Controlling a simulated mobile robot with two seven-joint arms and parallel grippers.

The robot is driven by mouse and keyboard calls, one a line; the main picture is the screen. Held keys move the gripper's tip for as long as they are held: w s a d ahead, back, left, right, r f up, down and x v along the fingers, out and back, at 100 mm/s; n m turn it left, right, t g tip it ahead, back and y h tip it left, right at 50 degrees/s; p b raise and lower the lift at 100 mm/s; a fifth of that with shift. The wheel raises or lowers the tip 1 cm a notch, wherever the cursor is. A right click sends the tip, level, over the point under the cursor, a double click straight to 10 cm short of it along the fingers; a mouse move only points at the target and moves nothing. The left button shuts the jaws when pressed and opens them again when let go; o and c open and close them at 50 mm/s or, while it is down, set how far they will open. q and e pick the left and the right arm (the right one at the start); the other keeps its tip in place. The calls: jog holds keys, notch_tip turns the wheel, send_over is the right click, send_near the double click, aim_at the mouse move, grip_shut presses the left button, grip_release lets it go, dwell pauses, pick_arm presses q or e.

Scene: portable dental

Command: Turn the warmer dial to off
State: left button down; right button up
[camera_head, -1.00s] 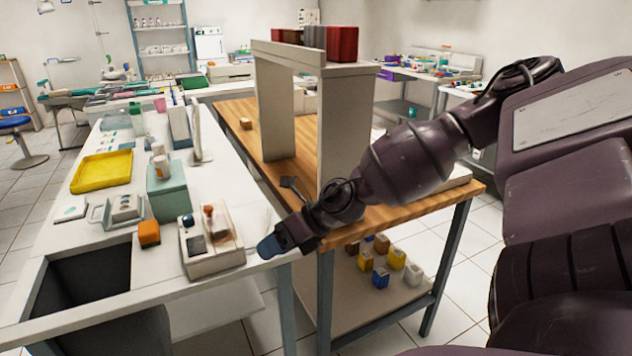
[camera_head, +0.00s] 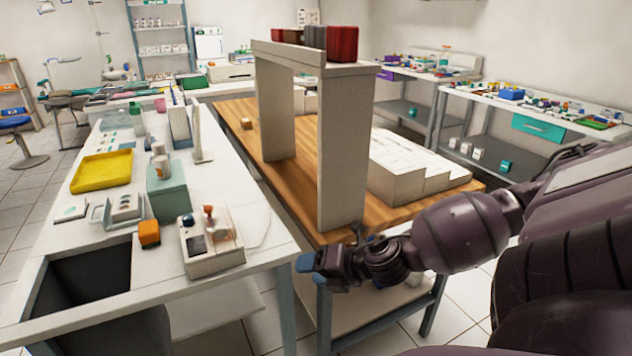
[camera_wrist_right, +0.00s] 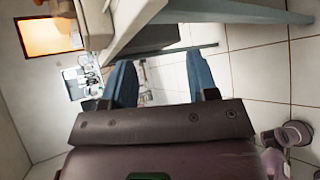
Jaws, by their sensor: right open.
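A white box-shaped device, which looks like the warmer (camera_head: 215,262), stands near the right front edge of the white bench. A dark round knob, perhaps its dial (camera_head: 188,220), shows at its upper left; its setting is too small to read. An orange-brown upright part stands on its top. My right gripper (camera_head: 306,268) is to the right of the warmer, beyond the bench edge, and does not touch it. In the right wrist view, its two blue fingers (camera_wrist_right: 162,82) are apart with nothing between them. My left gripper is not in view.
The white bench (camera_head: 100,288) also holds an orange block (camera_head: 149,234), a green box (camera_head: 168,192) and a yellow tray (camera_head: 102,171). A wooden-topped table (camera_head: 283,190) with a tall shelf stand (camera_head: 342,150) is close behind my right gripper. The bench's right front corner is clear.

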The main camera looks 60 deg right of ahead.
jog(key=shift+s+f+m+h, duration=0.2)
jog(key=shift+s+m+h, duration=0.05)
jog(key=shift+m+h, duration=0.05)
jog(key=shift+w+r, duration=0.1)
